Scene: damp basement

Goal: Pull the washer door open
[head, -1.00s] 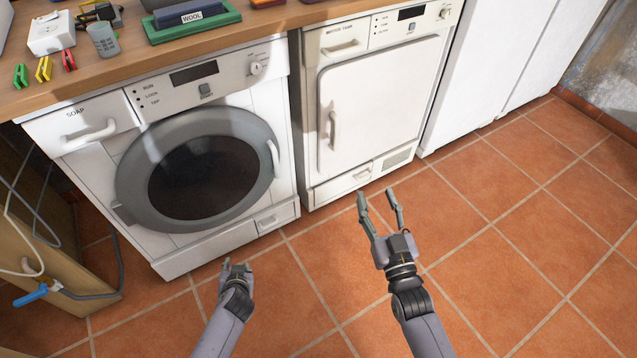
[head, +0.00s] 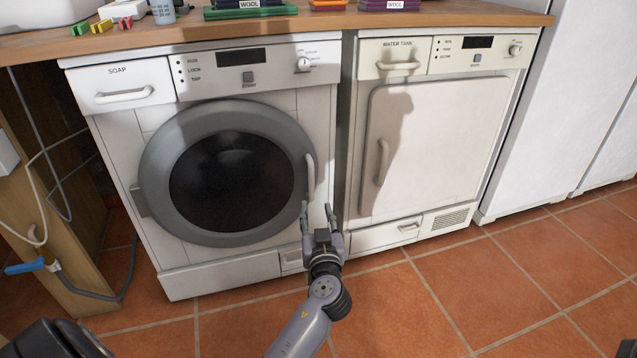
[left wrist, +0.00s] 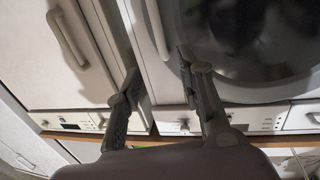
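The white washer (head: 215,262) stands at left in the head view. Its round door (head: 160,190), a grey ring around dark glass, looks shut. The pale vertical door handle (head: 310,172) is on the ring's right side. My left gripper (head: 317,207) is open and empty, its fingers pointing up towards the washer just below the handle. In the left wrist view, which is upside down, the handle (left wrist: 156,28) lies between the spread fingers of my left gripper (left wrist: 158,65), beyond their tips; I see no contact.
A white dryer (head: 440,140) with its own handle (head: 382,162) stands close at right. A wooden worktop (head: 400,20) with boxes and clips runs above both. A hose and blue-handled tap (head: 25,267) are at left. The tiled floor (head: 440,300) is clear at right.

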